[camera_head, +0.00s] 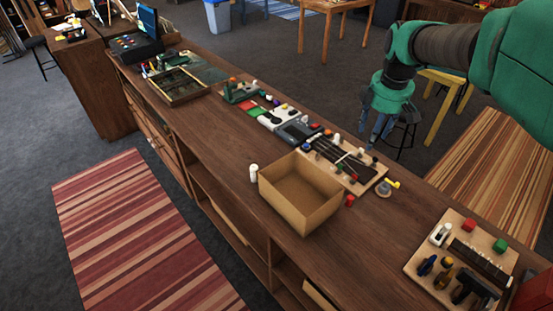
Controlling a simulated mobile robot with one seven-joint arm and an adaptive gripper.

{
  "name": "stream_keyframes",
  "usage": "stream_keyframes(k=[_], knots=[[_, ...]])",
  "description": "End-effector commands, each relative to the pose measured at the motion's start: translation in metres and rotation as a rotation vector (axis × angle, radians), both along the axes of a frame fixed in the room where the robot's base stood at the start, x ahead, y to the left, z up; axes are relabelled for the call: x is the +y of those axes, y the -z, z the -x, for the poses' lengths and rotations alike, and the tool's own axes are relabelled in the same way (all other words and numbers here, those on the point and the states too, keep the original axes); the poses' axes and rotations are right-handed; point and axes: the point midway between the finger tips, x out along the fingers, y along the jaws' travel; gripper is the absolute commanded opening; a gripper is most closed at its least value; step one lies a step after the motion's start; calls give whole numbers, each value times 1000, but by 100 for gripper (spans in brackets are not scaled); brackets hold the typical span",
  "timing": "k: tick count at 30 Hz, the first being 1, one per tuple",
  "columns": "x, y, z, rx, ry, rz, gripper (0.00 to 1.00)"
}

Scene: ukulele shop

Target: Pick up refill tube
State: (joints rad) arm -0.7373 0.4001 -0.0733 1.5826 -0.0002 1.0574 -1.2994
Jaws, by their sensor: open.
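I cannot tell for sure which object is the refill tube. A small white cylinder (254,172) stands upright on the counter, just left of the open cardboard box (285,212). Other small tube-like items lie around the fretboard board (345,160), including a yellow piece (391,184) at its right end; they are too small to identify. My gripper (378,132) is open and points down. In the picture it appears beyond the counter's far edge, above and right of the fretboard board, apart from all the items.
The long wooden counter (350,240) holds a tool board (455,265) at the right, a divided tray (176,86) and a dark register (136,46) at the far left. A stool and yellow-legged table stand behind. Bare counter lies between box and tool board.

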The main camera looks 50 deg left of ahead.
Motion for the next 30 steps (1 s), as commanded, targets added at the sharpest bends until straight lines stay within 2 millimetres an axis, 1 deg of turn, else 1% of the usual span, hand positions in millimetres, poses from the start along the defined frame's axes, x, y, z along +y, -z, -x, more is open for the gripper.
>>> stream_keyframes(k=[1,3,8,12,14,18,20,24,27,30], knots=[[19,3,2,4,-46,10,50],[44,10,5,6,-114,21,50],[98,29,17,14,-266,49,50],[144,48,31,18,-399,71,50],[164,57,39,20,-457,81,50],[207,79,60,27,-590,103,50],[225,89,71,30,-648,112,50],[266,114,98,35,-782,132,50],[293,132,119,39,-877,145,50],[316,150,140,44,-964,158,50]])
